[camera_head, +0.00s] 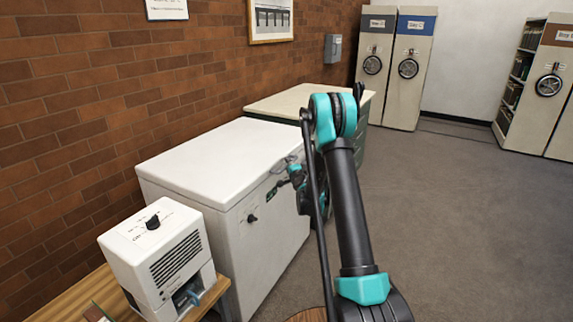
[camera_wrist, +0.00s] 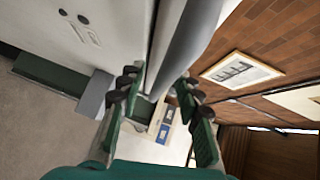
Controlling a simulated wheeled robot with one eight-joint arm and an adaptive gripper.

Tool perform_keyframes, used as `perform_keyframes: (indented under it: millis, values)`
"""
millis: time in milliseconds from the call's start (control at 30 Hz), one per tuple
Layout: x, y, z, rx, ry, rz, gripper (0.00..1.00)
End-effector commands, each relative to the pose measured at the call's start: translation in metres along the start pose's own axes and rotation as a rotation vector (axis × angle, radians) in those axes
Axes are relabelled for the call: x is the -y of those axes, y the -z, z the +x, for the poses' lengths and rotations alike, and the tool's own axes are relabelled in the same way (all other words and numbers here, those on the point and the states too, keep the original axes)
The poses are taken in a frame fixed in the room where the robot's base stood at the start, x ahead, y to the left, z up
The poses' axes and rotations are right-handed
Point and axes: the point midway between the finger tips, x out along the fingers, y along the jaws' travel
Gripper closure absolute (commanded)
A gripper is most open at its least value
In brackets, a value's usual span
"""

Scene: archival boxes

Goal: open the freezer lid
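The white chest freezer (camera_head: 270,235) stands against the brick wall, with its flat lid (camera_head: 215,150) down. A dark knob sits on its front. My gripper (camera_head: 291,168) is at the upper front edge of the freezer, near its right end, partly hidden by my arm. In the wrist view, the two dark-tipped fingers of my gripper (camera_wrist: 160,92) are spread apart. A rounded pale grey edge or bar (camera_wrist: 190,45) runs between them, with the white freezer front (camera_wrist: 75,25) to the left. I cannot tell whether the fingers touch it.
A white box-shaped device (camera_head: 155,255) stands on a wooden table at the front left. A pale-topped green cabinet (camera_head: 290,100) stands beyond the freezer. Mobile shelving units (camera_head: 408,75) are at the back. Grey floor (camera_head: 470,230) is clear on the right.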

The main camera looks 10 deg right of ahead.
Motion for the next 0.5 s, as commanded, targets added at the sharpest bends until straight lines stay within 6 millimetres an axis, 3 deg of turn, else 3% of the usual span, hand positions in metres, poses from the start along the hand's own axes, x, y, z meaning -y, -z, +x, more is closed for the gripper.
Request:
perform_keyframes:
  millis: [200,500]
  values:
    - [0.0,0.0,0.0,0.0,0.0,0.0,0.67]
    - [0.0,0.0,-0.0001,0.0,0.0,0.0,1.0]
